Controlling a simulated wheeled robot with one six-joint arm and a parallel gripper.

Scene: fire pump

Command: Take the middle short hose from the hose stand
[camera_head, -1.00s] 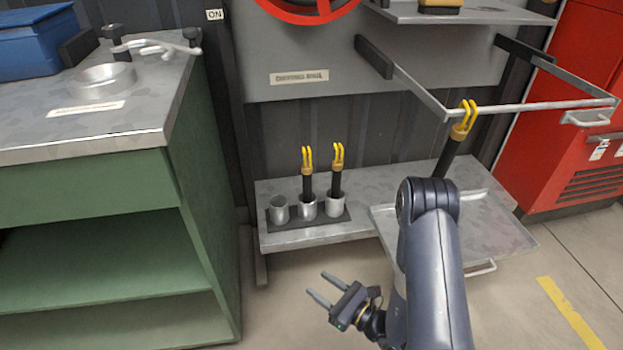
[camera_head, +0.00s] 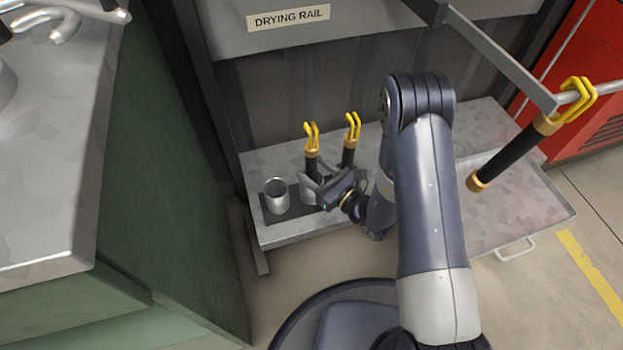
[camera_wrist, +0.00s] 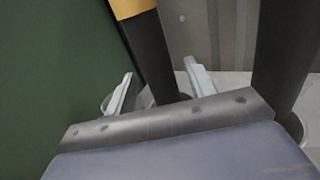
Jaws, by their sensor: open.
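The middle short hose (camera_head: 312,158), black with a yellow forked top, stands upright in the middle cup of the hose stand (camera_head: 299,214). My gripper (camera_head: 314,175) is open at this hose, low near the cup, and partly hides the cup. In the wrist view the hose (camera_wrist: 160,50) shows between the two fingers (camera_wrist: 158,72). I cannot tell whether the fingers touch it. The hose's lower end is hidden behind the gripper body.
A second short hose (camera_head: 350,148) stands close on the right; it also shows in the wrist view (camera_wrist: 284,50). The left cup (camera_head: 277,196) is empty. Another hose (camera_head: 515,150) hangs on the drying rail. A green cabinet (camera_head: 170,170) stands at the left.

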